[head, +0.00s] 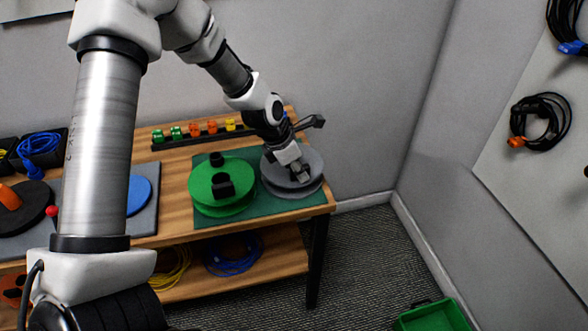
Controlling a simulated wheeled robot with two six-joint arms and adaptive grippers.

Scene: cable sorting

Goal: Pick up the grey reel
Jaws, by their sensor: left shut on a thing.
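The grey reel (279,184) lies flat on a dark green mat (259,208) at the right end of the wooden bench. My left gripper (300,174) reaches down onto the reel from above and is shut on a part of it near the middle. The gripper hides that part, so I cannot tell exactly what it grips. The reel appears to rest on the mat. My right gripper is not in view.
A green reel (208,190) lies close beside the grey one on the left. A rack of small coloured pieces (200,134) runs along the bench's back. A blue cable coil (233,262) lies on the lower shelf. A green crate (432,317) stands on the floor.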

